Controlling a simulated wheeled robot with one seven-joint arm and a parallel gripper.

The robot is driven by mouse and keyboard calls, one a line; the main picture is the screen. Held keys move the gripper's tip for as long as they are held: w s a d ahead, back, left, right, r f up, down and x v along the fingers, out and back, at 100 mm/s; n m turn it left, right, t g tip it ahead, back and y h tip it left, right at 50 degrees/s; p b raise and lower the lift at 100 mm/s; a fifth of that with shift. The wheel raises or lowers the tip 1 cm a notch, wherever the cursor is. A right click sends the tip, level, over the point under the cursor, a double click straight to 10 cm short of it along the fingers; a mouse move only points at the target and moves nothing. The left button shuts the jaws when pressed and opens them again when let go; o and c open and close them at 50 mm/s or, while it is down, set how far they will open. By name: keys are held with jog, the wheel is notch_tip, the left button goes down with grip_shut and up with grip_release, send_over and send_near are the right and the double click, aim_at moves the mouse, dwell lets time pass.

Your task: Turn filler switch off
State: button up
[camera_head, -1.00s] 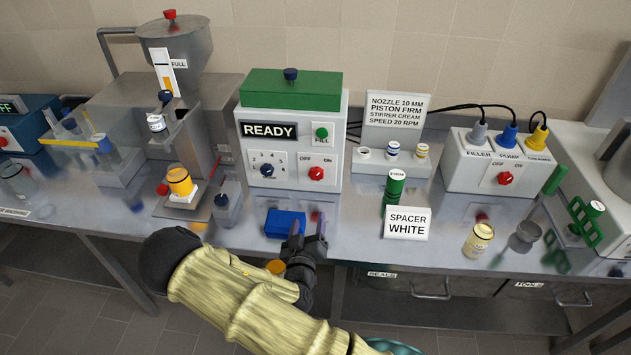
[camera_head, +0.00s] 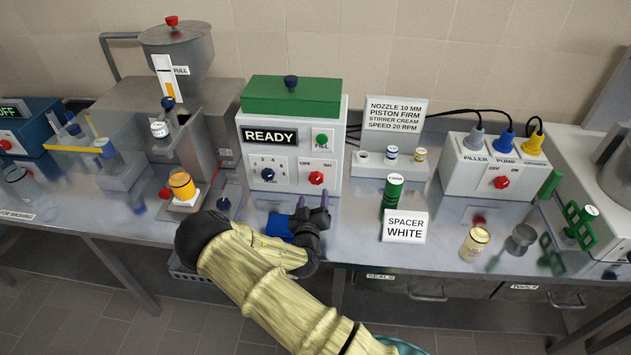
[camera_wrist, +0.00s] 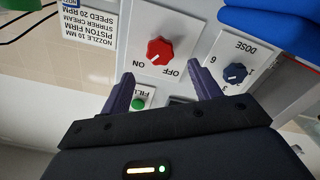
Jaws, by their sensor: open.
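The filler (camera_head: 290,165) is a light box with a green lid and a READY display. Its red knob (camera_head: 316,178) sits low on the front panel, below the OFF and ON labels. The knob also shows in the wrist view (camera_wrist: 160,51), upside down, with OFF and ON beside it. I cannot tell for sure which label it points to. My gripper (camera_head: 313,205) is open and empty, below and in front of the knob. In the wrist view my two fingers (camera_wrist: 167,82) are spread apart, with the knob just past their tips and not between them.
A blue dose knob (camera_head: 268,174) and a green fill button (camera_head: 322,138) are on the same panel. A blue block (camera_head: 279,225) lies left of my gripper. The SPACER WHITE sign (camera_head: 405,227) stands to the right. Another red switch (camera_head: 502,182) is on the plug box.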

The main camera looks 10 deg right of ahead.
aim_at(316, 181)
jog(key=p+x, duration=0.1)
jog(key=x, duration=0.6)
jog(key=shift+p, duration=0.3)
jog(key=shift+c, duration=0.2)
jog(key=shift+f, duration=0.1)
jog(key=c, duration=0.9)
